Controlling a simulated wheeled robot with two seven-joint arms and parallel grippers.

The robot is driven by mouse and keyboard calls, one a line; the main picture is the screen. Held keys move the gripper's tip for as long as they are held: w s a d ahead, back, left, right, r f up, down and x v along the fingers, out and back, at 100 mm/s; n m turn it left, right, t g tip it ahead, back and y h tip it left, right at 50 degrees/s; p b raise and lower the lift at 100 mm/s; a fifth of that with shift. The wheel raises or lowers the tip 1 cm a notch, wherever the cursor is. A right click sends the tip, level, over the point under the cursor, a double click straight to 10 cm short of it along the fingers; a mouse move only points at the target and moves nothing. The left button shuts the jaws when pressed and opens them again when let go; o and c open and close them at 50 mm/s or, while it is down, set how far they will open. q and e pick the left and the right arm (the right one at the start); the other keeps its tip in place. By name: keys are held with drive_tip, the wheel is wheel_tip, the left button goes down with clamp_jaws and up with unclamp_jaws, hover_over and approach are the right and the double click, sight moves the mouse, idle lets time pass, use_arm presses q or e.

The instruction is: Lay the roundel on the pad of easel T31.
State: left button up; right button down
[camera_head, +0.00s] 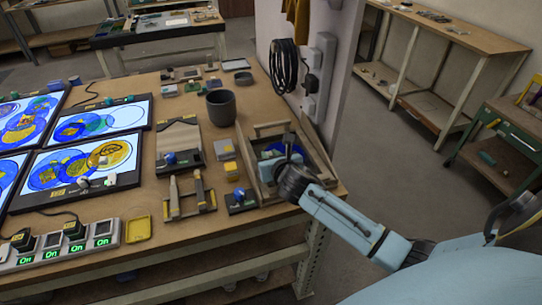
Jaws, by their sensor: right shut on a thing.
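My right gripper (284,158) is down inside a wooden tray (258,184) at the table's right end. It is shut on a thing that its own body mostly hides. A blue rounded piece (272,149), which seems to be the roundel, shows beside the fingers; whether it touches the tray floor I cannot tell. Several lit panels with blue and yellow glass discs, such as the near one (131,178), lie at the left. Their tags are too small to read, so I cannot tell which is easel T31. My left gripper is not in view.
A switch strip (68,246) lies at the front left. A post with coiled cable (284,65) rises behind the tray.

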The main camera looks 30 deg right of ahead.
drive_tip(key=c, duration=1.3)
unclamp_jaws()
drive_tip(key=shift+s+r, duration=0.1)
drive_tip(key=shift+r, duration=0.1)
drive_tip(key=p+v, duration=0.2)
drive_tip(key=v, duration=0.9)
drive_tip(key=shift+s+a, duration=0.15)
drive_tip(key=shift+s, duration=0.25)
